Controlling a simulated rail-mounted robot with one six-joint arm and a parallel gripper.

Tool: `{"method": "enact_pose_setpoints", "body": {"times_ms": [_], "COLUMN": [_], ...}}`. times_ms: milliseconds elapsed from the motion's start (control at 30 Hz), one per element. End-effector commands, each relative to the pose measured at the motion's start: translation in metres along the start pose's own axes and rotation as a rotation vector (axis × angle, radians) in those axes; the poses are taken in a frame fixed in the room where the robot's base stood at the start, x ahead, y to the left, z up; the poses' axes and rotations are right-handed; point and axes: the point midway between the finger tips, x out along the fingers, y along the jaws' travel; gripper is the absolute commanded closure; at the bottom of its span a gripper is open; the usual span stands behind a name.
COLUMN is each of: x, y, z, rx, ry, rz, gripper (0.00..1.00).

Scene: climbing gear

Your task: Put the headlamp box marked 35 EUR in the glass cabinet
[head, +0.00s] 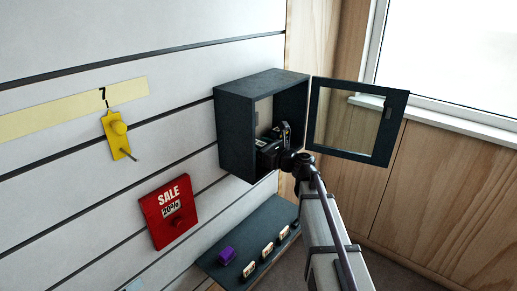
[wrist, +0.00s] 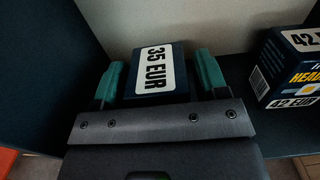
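The headlamp box marked 35 EUR (wrist: 154,72) sits inside the dark cabinet, near its back wall in the wrist view, label facing the camera. My gripper (wrist: 160,72) reaches into the cabinet with one teal fingertip on each side of this box; thin gaps seem to show, but I cannot tell if the fingers press on it. In the head view my gripper (head: 288,160) is at the mouth of the glass cabinet (head: 232,134), and boxes inside are dark and partly hidden. The glass door (head: 398,125) stands open to the right.
A box marked 42 EUR (wrist: 297,66) stands to the right inside the cabinet. Below, a dark shelf (head: 232,248) holds a purple item (head: 227,254) and several small tags. A red sale sign (head: 170,210) and a yellow hook plate (head: 117,135) are on the slatted wall.

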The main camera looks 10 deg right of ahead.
Motion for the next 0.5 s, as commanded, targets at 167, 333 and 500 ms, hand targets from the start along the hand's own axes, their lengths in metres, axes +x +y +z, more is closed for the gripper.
{"method": "enact_pose_setpoints", "body": {"times_ms": [167, 333, 500], "x": [0.0, 0.0, -0.029], "y": [0.0, 0.0, 0.002], "z": [0.0, 0.004, 0.003], "rx": [0.0, 0.0, 0.0], "ry": [0.0, 0.0, 0.0], "rz": [0.0, 0.0, -0.003], "gripper": [0.26, 0.26, 0.26]}}
